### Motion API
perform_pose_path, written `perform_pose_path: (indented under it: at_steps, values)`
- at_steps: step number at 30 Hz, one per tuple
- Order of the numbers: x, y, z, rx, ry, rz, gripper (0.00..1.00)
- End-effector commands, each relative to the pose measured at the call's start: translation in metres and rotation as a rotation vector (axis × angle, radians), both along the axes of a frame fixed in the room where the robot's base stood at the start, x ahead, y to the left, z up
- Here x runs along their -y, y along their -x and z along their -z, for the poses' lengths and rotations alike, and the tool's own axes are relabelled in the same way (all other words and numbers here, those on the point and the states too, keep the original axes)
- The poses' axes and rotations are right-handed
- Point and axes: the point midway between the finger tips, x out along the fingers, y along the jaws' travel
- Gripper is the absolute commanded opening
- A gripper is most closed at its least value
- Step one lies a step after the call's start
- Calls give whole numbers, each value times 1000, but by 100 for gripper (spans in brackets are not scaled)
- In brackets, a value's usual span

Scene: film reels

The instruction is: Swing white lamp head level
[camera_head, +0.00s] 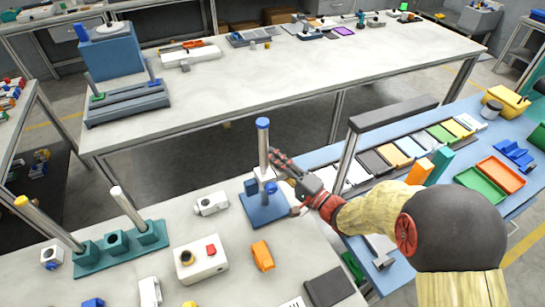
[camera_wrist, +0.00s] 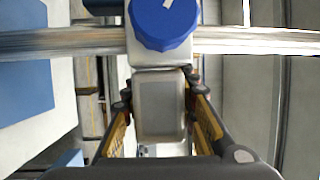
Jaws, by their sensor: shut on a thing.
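A blue-capped metal post (camera_head: 263,150) stands upright on a blue base (camera_head: 266,212) on the pale front table. My gripper (camera_head: 281,184) reaches in from the right to the post's lower part. In the wrist view, my gripper (camera_wrist: 158,98) has a finger on either side of a pale grey-white block, which I take to be the white lamp head (camera_wrist: 158,118). The block joins a housing with a blue knob (camera_wrist: 163,22) at the post, which crosses the view sideways. My gripper is shut on the block. In the head view the lamp head is mostly hidden, so its tilt is unclear.
A white box with a red button (camera_head: 201,259), an orange block (camera_head: 262,256) and a small white part (camera_head: 212,204) lie left of and in front of the base. A teal rack with rods (camera_head: 122,248) stands farther left. A blue table (camera_head: 380,138) with bins is at right.

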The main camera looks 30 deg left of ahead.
Motion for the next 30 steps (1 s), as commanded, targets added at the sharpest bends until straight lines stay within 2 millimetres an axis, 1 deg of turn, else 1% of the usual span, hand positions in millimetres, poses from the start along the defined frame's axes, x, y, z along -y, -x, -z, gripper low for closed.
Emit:
perform_pose_path:
  at_steps: [7,8,19,27,30]
  values:
    - [0,0,2,-4,3,1,1]
    - [0,0,2,-4,3,1,27]
    - [0,0,1,-3,1,1,48]
    - [0,0,1,-1,1,0,48]
    - [4,0,1,-1,1,2,48]
